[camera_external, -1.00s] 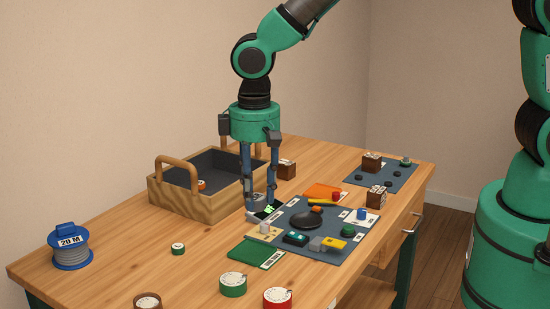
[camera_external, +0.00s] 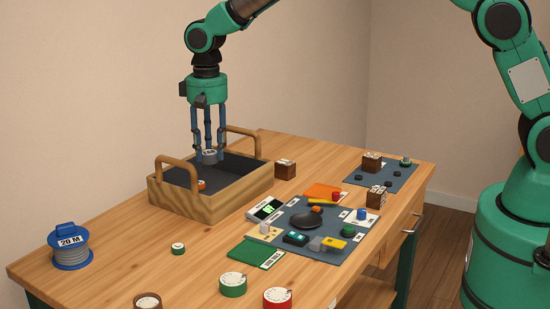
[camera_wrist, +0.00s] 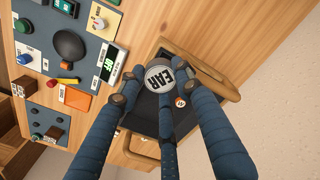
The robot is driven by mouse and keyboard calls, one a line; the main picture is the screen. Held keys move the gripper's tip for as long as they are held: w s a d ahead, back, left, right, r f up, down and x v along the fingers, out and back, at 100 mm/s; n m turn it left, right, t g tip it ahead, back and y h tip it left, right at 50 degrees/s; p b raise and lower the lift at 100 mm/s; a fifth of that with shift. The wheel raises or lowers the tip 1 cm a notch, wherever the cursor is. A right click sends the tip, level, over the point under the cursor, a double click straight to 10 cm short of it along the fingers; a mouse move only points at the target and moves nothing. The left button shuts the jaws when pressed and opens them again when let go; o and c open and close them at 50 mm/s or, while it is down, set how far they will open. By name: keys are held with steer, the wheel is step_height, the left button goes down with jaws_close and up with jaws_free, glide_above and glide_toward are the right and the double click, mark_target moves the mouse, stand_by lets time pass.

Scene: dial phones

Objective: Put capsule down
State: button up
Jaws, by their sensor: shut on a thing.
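The capsule is a round grey disc marked "EAR" (camera_wrist: 160,76), held between the fingertips of my gripper (camera_external: 208,158). In the external view the capsule (camera_external: 209,157) hangs over the open wooden tray (camera_external: 212,209) with its dark lining. In the wrist view my gripper (camera_wrist: 160,84) has its blue fingers closed around the capsule's rim, with the tray behind it. Whether the capsule touches the tray floor cannot be told. A small orange and white round part (camera_external: 202,185) lies inside the tray near its front left.
The tray's two upright handles (camera_external: 177,166) stand at its ends. A grey mat (camera_external: 337,245) with phone parts and a small green-lit scale (camera_external: 265,209) lies to the right. A brown block (camera_external: 285,169) stands just right of the tray. A cable reel (camera_external: 70,247) stands front left.

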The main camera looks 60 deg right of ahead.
steer(key=w+d+m, duration=0.2)
steer(key=w+d, duration=0.5)
steer(key=d, duration=0.2)
steer(key=shift+m, duration=0.3)
steer(key=f, duration=0.3)
steer(key=d+f, duration=0.1)
steer(key=f, duration=0.1)
steer(key=shift+w+f, duration=0.35)
steer(key=shift+w, duration=0.05)
steer(key=shift+f, duration=0.1)
steer(key=shift+f+b, duration=0.75)
steer(key=shift+f, duration=2.3)
steer(key=shift+f+b, duration=0.35)
steer(key=shift+f, duration=1.5)
steer(key=shift+f, duration=0.1)
